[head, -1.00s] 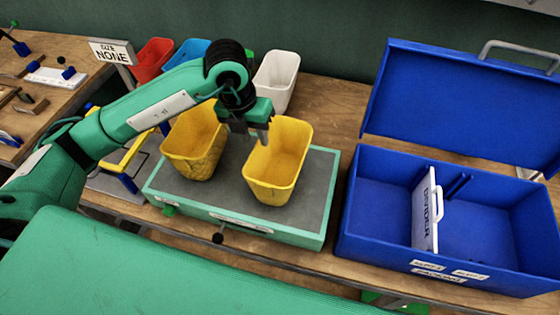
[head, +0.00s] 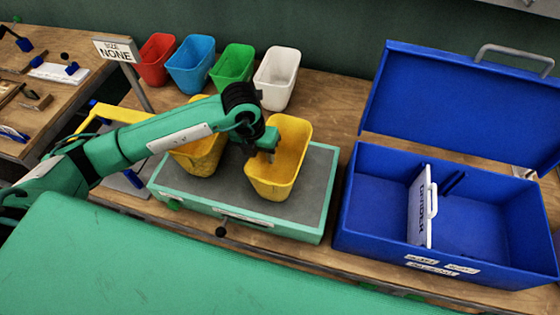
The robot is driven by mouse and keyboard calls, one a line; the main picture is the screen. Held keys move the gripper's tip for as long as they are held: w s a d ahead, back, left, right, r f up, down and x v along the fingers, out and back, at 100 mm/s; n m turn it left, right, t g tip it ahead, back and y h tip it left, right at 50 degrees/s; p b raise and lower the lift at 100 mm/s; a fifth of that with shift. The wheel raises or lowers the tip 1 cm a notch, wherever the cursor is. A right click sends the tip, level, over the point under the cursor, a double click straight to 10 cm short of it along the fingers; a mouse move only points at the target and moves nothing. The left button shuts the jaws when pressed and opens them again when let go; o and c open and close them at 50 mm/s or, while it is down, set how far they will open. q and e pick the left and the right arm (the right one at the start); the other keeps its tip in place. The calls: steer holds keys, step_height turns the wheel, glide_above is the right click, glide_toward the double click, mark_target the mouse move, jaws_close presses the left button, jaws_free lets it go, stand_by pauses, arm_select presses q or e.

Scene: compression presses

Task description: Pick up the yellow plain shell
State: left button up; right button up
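Two yellow shells stand upright on a grey-topped green platform (head: 315,190). The right yellow shell (head: 272,183) has smooth-looking walls and seems to be the plain one. The left yellow shell (head: 205,160) is partly hidden behind my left arm; its wall looked textured in the earlier view. My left gripper (head: 262,154) is at the left rim of the right shell, with a fingertip showing against the shell's inside. The other finger is mostly hidden, so I cannot tell whether it grips the rim. My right gripper is not in view.
Red (head: 157,62), blue (head: 191,66), green (head: 233,70) and white (head: 276,80) shells stand behind the platform. An open blue case (head: 385,255) with a white divider (head: 421,210) stands at right. A sign (head: 116,50) reads "SIZE NONE".

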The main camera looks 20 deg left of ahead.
arm_select(q)
jaws_close()
steer(key=shift+r, duration=0.1)
